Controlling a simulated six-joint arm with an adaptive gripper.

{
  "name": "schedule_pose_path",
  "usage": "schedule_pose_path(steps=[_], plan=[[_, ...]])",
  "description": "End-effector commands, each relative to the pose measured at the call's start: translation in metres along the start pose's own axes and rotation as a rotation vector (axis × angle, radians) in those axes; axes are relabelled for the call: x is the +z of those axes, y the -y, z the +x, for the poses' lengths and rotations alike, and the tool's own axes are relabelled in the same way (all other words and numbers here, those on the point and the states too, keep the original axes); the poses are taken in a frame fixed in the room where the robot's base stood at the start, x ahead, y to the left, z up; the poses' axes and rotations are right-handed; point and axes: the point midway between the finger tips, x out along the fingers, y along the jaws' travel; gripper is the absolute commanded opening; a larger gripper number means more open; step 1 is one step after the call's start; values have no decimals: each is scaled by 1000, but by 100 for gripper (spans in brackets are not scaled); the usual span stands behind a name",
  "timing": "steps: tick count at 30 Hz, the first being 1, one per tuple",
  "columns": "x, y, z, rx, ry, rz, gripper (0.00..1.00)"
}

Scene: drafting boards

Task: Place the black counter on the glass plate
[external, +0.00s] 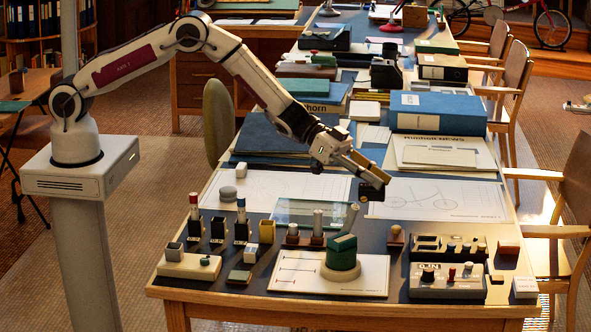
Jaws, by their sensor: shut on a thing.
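The glass plate (305,212) is a clear, greenish sheet at the middle of the near half of the table, behind the small stamps and the green-topped block. My gripper (373,186) is to the right of the plate and above the table, over the drawing sheets. It is shut on a small dark piece that looks like the black counter. The piece blends with the dark fingertips, so its outline is hard to make out. It is apart from the plate.
A green-topped round block (342,252) stands on a white board (300,277) in front of the plate. Upright stamps (241,222) stand to its left. Control boxes (447,280) sit at the near right. A blue box file (437,112) lies behind my gripper.

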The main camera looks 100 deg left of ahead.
Motion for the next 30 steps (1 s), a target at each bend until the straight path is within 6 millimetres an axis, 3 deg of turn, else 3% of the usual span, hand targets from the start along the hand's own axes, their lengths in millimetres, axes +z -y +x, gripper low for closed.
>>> schedule_pose_path(steps=[5,9,14,22,30], plan=[[-3,41,-28,-53,-2,-24,0],[6,72,-63,-87,6,-55,0],[22,91,-102,-101,14,-83,0],[48,94,-157,-87,16,-120,0],[68,63,-181,-24,11,-135,0]])
